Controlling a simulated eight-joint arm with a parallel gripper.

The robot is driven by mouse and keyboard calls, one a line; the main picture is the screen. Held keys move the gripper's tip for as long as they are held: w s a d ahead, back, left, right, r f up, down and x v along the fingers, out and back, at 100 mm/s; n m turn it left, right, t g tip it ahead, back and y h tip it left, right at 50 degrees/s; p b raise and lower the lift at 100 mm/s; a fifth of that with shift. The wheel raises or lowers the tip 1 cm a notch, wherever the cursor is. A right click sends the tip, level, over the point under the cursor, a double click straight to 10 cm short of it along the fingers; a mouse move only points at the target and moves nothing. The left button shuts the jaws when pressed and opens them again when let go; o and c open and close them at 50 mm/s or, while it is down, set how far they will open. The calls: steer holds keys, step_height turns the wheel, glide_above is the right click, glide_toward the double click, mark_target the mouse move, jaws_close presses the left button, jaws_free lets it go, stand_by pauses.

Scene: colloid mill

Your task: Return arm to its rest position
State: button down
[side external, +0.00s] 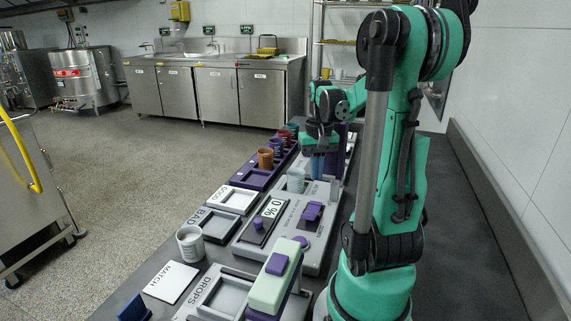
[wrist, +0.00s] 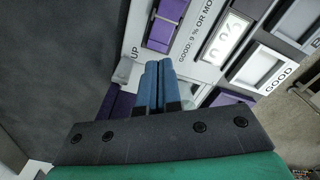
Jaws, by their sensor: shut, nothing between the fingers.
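My gripper (side external: 317,166) is shut and empty, its blue fingers pointing down above the far part of the grey control panel (side external: 330,238). In the wrist view the two blue fingers (wrist: 159,85) lie side by side, over the panel near the word "UP". My green arm is bent forward over the bench from its base at the front. The panel carries a display reading "0 %" (side external: 272,208) and a purple switch (side external: 312,212). A pale cup (side external: 296,180) stands beside the gripper, to its left in the side view.
A purple rack (side external: 250,178) with several coloured cups is at the far left of the bench. Trays marked GOOD (side external: 232,200) and BAD (side external: 215,226), a grey-white cup (side external: 190,243) and a green-and-purple block (side external: 275,278) are nearer. The dark bench at right is clear beside the wall.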

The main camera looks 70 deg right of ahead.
steer(key=w+a+r+n+t, duration=0.1)
steer(key=w+a+n+t, duration=0.2)
steer(key=a, duration=0.9)
steer(key=w+a+r+n+t, duration=0.1)
steer(key=w+a+n+t, duration=0.3)
steer(key=w+a+n, duration=0.5)
steer(key=a, duration=0.4)
steer(key=shift+r, duration=0.4)
steer(key=shift+w, duration=0.1)
